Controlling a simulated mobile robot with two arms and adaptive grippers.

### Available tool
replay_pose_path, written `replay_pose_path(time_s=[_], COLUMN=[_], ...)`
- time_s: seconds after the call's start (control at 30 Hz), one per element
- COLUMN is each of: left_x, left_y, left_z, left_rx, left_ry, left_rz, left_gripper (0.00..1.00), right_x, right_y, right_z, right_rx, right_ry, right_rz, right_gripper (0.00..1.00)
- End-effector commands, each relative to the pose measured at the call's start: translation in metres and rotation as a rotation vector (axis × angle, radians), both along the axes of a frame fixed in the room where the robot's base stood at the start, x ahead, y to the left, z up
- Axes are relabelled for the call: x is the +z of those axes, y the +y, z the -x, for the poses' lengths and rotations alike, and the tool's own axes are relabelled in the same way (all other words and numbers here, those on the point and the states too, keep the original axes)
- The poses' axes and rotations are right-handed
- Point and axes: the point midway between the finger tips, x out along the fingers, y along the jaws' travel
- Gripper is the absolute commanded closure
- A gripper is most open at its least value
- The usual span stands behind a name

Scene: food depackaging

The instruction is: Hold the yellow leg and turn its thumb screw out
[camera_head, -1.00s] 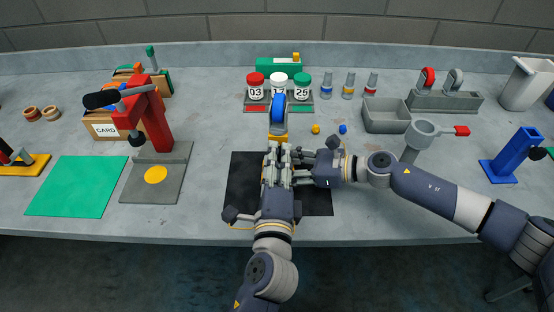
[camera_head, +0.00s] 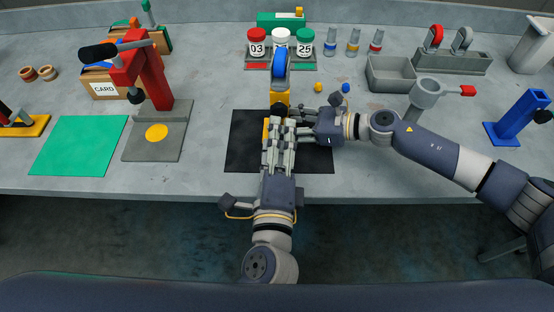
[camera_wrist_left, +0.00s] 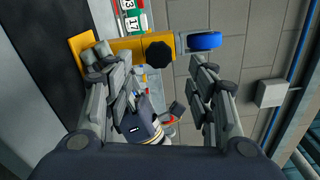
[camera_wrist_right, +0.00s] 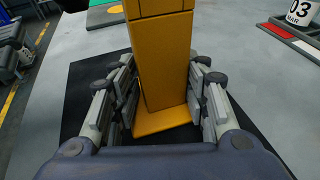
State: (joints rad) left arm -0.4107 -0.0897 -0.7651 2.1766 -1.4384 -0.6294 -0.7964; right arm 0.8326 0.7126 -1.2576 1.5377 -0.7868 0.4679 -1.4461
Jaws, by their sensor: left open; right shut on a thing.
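The yellow leg (camera_head: 281,98) stands upright at the back of the black mat (camera_head: 249,152), with a blue wheel (camera_head: 279,64) on top. Its foot plate (camera_wrist_right: 162,123) shows in the right wrist view. The thumb screw, a black faceted knob (camera_wrist_left: 158,54), sticks out of the leg's front side; it also shows in the head view (camera_head: 280,109). My right gripper (camera_wrist_right: 160,82) is shut on the leg from the right, low down. My left gripper (camera_wrist_left: 150,68) is open, in front of the leg, with the knob between its fingers in that view, apparently beyond the tips.
My two grippers are close together over the mat. Numbered jars (camera_head: 257,45) stand behind the leg, and a grey bin (camera_head: 392,73) is at the back right. A red press (camera_head: 143,76) stands left. The green mat (camera_head: 79,146) is clear.

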Motion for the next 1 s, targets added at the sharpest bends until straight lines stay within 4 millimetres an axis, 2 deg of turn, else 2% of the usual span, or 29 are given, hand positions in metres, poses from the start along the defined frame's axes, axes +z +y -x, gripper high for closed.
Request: replay_pose_path(time_s=[0.03, 0.13, 0.33, 0.8, 1.0], left_x=[-0.002, -0.002, -0.001, 0.000, 0.001], left_y=[0.000, 0.000, 0.001, 0.001, 0.000], left_z=[0.012, 0.031, 0.055, 0.060, 0.060], left_rx=[-0.002, -0.003, -0.003, -0.002, -0.003], left_ry=[0.004, 0.003, 0.000, -0.003, -0.012], left_rz=[-0.001, -0.003, -0.001, -0.009, -0.169], left_gripper=[0.49, 0.49, 0.49, 0.49, 0.49], right_x=[-0.009, -0.009, -0.009, -0.009, -0.009], right_y=[-0.001, -0.001, -0.001, -0.002, -0.002], right_z=[0.004, 0.004, 0.004, 0.004, 0.004], right_rx=[0.002, 0.002, 0.003, 0.004, 0.004], right_ry=[0.010, 0.010, 0.010, 0.009, 0.009], right_rz=[0.010, 0.011, 0.011, 0.011, 0.011], right_gripper=[0.71, 0.71, 0.71, 0.71, 0.71])
